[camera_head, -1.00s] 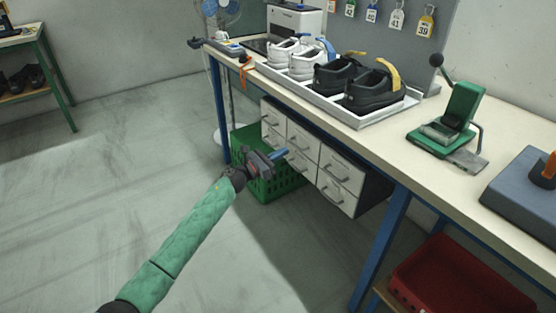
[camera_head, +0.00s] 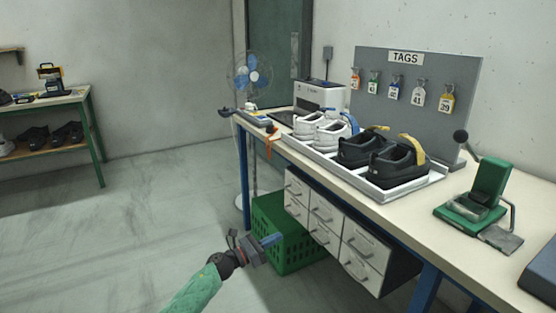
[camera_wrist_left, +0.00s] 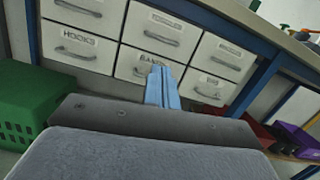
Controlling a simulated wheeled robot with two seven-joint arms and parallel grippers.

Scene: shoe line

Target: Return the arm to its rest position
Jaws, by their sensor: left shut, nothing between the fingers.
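My left gripper (camera_head: 271,240) is in the lower middle of the head view, in front of the drawers and the green crate. Its blue fingers (camera_wrist_left: 162,86) are shut together and empty in the left wrist view, pointing at the drawer fronts. The green-sleeved left arm (camera_head: 194,292) comes in from the bottom. Whether the fingertips touch a drawer cannot be told. My right gripper is not in view.
A white drawer unit (camera_head: 328,213) hangs under the workbench (camera_head: 462,260). A green crate (camera_head: 300,252) stands on the floor below. On the bench are a tray (camera_head: 407,192) of shoes and a green press (camera_head: 484,200). Open floor (camera_head: 130,225) lies to the left.

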